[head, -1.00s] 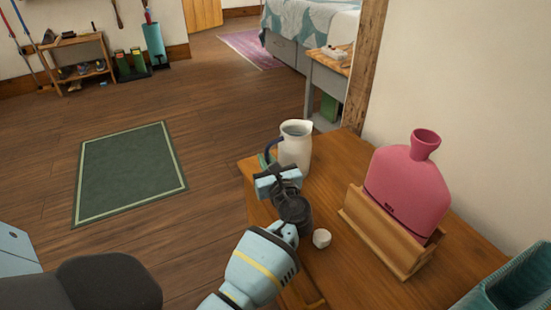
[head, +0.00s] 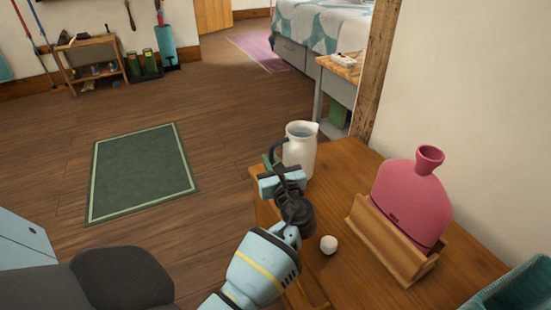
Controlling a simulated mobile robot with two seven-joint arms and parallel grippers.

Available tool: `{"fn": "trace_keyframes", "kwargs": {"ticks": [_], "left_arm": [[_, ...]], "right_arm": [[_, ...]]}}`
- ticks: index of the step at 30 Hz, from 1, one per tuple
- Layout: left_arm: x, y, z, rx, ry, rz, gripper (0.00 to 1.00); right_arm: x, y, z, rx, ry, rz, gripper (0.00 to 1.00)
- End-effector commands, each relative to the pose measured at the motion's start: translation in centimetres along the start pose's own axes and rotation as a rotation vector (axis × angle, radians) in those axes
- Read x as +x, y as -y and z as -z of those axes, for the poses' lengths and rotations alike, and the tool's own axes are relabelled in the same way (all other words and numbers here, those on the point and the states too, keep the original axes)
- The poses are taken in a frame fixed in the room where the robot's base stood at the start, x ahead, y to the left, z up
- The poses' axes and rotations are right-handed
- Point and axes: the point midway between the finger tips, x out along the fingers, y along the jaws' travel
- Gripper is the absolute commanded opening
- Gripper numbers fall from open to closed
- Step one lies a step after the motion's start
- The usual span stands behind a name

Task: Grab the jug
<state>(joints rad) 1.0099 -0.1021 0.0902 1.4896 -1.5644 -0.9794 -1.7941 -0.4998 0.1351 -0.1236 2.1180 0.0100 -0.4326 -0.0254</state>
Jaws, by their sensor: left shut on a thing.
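The jug (head: 302,151) is white with a dark blue handle on its left side. It looks upright at the far left end of the wooden table. My left gripper (head: 277,174) is at the handle side of the jug, on the near left, and is shut on the jug. The fingertips and the grasped part of the handle are partly hidden by the gripper body. The jug's base is partly hidden too, so I cannot tell whether it touches the table. My right gripper is not in view.
On the wooden table (head: 345,165), a small white round object (head: 328,245) lies beside my left wrist. A pink bottle (head: 412,200) stands in a wooden holder (head: 385,245). A teal basket (head: 515,290) is at the lower right. A wooden post (head: 372,75) rises behind the table.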

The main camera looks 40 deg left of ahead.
Motion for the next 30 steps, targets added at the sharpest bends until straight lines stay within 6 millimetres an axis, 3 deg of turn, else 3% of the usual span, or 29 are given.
{"fn": "trace_keyframes", "kwargs": {"ticks": [30], "left_arm": [[-2.8, -9.6, -1.5, -0.007, 0.006, 0.001, 0.00]], "right_arm": [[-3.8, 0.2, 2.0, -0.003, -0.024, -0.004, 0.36]]}}
